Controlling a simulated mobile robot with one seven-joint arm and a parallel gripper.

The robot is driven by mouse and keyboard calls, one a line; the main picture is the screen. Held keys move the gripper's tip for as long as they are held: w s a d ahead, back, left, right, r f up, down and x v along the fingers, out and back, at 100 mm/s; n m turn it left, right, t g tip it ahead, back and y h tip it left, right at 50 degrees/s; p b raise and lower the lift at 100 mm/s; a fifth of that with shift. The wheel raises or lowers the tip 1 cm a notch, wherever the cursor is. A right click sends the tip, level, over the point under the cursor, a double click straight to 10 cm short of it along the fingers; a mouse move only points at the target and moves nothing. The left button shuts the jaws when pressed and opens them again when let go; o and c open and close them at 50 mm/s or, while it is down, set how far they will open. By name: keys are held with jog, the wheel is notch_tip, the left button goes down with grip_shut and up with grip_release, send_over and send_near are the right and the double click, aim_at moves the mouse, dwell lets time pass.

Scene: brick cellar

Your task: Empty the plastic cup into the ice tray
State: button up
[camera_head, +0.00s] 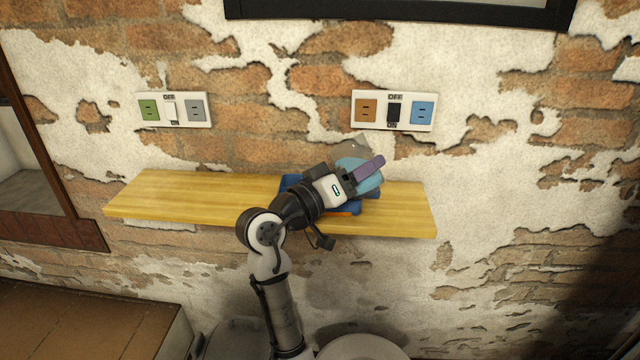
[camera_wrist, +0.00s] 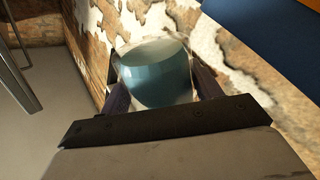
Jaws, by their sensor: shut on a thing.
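The plastic cup (camera_head: 372,184) is clear, with a teal-blue mass inside. It is held above the right part of the shelf and looks tilted. My gripper (camera_head: 365,169) is shut on it, with purple fingers on either side. In the wrist view the cup (camera_wrist: 155,75) sits between the two fingers, its clear wall showing around the teal mass. A blue object with an orange edge, apparently the ice tray (camera_head: 290,181), lies on the shelf under my gripper and is mostly hidden by it. A flat blue surface (camera_wrist: 275,35) fills the upper right of the wrist view. The tray's compartments cannot be seen.
The narrow wooden shelf (camera_head: 190,198) is bare on its left; its right end (camera_head: 410,215) is also clear. Two socket panels, left (camera_head: 173,109) and right (camera_head: 393,110), are on the brick wall just above. A dark frame (camera_head: 400,12) hangs higher up.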

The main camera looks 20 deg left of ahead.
jog(key=shift+n+t+y+p, duration=0.3)
jog(key=shift+n+t+p, duration=0.2)
jog(key=shift+n+p, duration=1.25)
dwell(0.4)
jog(key=shift+f+n+t+y+p, duration=0.15)
jog(key=shift+n+p, duration=0.05)
jog(key=shift+n, duration=0.5)
jog(key=shift+f+n+t+y+p, duration=0.1)
jog(key=shift+n+t+y+p, duration=0.1)
jog(key=shift+n, duration=0.45)
jog(key=shift+a+r+n+p, duration=0.15)
jog(key=shift+r+n+p, duration=0.35)
jog(key=shift+n+p, duration=0.75)
jog(key=shift+c, duration=0.2)
jog(key=shift+w+a+r+n+t+y+p, duration=0.15)
jog(key=shift+a+r+n+t+y+p, duration=0.15)
jog(key=shift+n+p, duration=0.35)
jog(key=shift+w+a+r+n+t+y+p, duration=0.15)
jog(key=shift+a+n+t+y+p, duration=0.2)
jog(key=shift+p, duration=0.45)
jog(key=shift+w+a+f+n+y+p, duration=0.1)
jog(key=shift+a+f+n+y+p, duration=0.1)
jog(key=shift+n+p, duration=0.4)
jog(key=shift+a+f+n+y+p, duration=0.15)
jog(key=shift+n+p, duration=0.2)
jog(key=shift+n, duration=0.3)
dwell(0.3)
